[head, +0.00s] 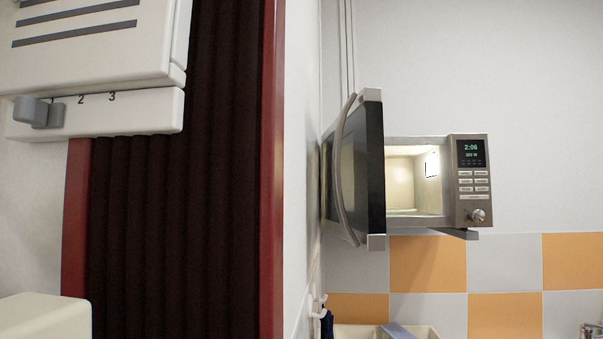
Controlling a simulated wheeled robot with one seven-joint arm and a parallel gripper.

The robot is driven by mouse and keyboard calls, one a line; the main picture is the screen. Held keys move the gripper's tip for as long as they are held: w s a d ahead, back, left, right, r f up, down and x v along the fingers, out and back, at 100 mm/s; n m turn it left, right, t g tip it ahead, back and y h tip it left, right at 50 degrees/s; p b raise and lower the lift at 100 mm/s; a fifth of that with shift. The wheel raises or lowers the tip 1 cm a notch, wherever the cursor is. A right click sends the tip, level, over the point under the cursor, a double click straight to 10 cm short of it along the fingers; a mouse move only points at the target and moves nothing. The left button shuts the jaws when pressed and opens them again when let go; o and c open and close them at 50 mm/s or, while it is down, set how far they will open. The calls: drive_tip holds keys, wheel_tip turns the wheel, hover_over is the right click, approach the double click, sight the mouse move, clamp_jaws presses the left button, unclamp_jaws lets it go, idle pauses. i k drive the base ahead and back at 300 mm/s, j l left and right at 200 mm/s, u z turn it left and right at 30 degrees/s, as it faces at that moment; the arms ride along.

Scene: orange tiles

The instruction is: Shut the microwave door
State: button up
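The microwave (471,180) is mounted against the wall right of the middle, with a lit display and a round knob on its right side. Its door (376,165) stands wide open, swung out to the left toward me, with a dark edge and a long curved handle (341,165). The lit cavity (405,185) shows and looks empty. Part of the cavity is hidden behind the door. My gripper is not in view.
A white wall edge (301,170) stands close left of the door. Left of it is a dark ribbed panel in a red frame (272,170), with a white appliance (90,110) at the upper left. Grey and orange tiles (428,264) and a pale basin (355,331) lie below the microwave.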

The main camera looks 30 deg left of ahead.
sight(353, 198)
drive_tip(key=i+u, duration=0.1)
drive_tip(key=u, duration=0.35)
drive_tip(key=i+u, duration=0.1)
drive_tip(key=u, duration=0.35)
drive_tip(key=i+u, duration=0.1)
drive_tip(key=u, duration=0.35)
